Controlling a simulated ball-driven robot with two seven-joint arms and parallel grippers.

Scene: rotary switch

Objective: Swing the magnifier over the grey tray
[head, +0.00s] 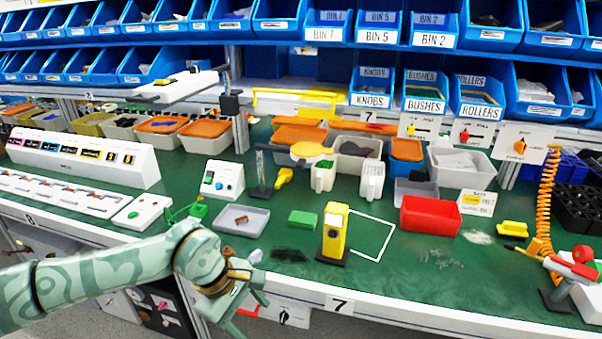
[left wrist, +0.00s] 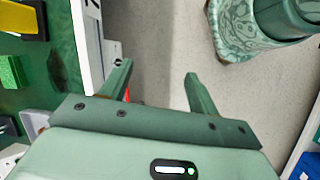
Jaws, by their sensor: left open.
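What looks like the magnifier is a round yellow head (head: 312,149) on an arm from a dark-based post (head: 262,172), at the middle of the bench in the head view. Its head is to the right of the post, near two white cups. The grey tray (head: 259,217) lies nearer, in front of the post, with a small brown piece in it. My left gripper (head: 250,310) is low at the bench's front edge, apart from both. In the left wrist view my left gripper (left wrist: 157,85) is open and empty, with floor between its fingers. My right gripper is not in view.
A yellow upright device (head: 335,232), a green block (head: 302,218) and a red bin (head: 430,215) stand right of the tray. A white button box (head: 222,180) is behind it. Blue bins fill the shelves. The bench's front edge (head: 390,308) is beside my left gripper.

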